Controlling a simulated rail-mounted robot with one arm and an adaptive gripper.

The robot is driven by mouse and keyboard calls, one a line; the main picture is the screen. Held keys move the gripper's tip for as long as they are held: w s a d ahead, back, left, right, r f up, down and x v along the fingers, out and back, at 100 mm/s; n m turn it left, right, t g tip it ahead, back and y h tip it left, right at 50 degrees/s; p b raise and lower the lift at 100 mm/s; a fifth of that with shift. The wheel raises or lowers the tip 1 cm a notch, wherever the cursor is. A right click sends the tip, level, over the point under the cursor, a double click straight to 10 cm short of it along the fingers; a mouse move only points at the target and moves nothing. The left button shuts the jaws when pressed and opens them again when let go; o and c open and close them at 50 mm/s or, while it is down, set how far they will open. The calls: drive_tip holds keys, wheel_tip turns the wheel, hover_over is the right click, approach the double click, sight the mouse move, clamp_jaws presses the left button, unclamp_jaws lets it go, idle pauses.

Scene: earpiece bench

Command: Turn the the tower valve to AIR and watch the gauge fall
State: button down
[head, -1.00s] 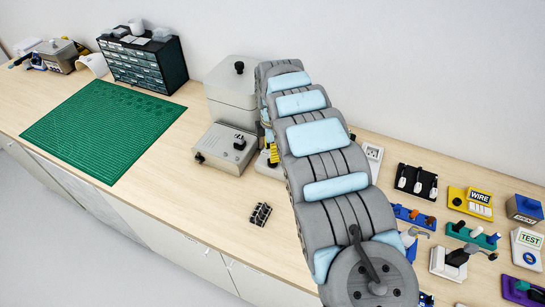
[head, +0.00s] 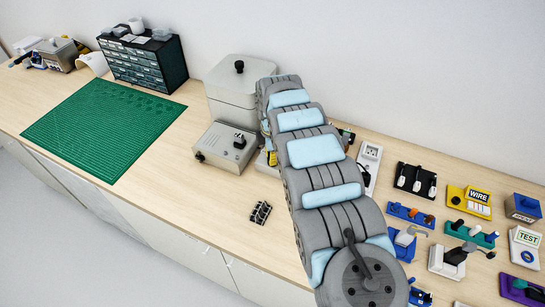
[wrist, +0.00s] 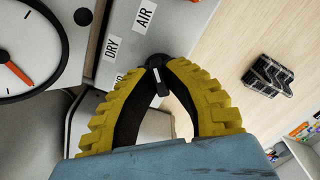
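In the wrist view, the tower valve's black handle (wrist: 157,88), with a white stripe, lies between the tips of my gripper's yellow ridged fingers (wrist: 157,64). The fingers curve in and close on it. Grey panel labels read DRY (wrist: 113,47) and AIR (wrist: 145,16); a third label is mostly covered by the left finger. The stripe points away from AIR, toward my palm. The gauge (wrist: 30,55) is cut off at left; its red needle slants down to the right. In the head view, my arm hides most of the valve and my gripper.
A grey control box (head: 225,147) and a tall grey container (head: 240,95) stand left of my arm. A small black ridged block (head: 260,212) lies on the bench. Several coloured fixtures, including one marked WIRE (head: 470,201), crowd the right. A green mat (head: 100,130) lies left.

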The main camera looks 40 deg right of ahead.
drive_tip(key=shift+f, duration=0.1)
idle(0.3)
drive_tip(key=shift+m, duration=0.5)
drive_tip(key=c, duration=1.1)
unclamp_jaws()
drive_tip(key=shift+o, duration=0.2)
wheel_tip(320, 180, up, 12)
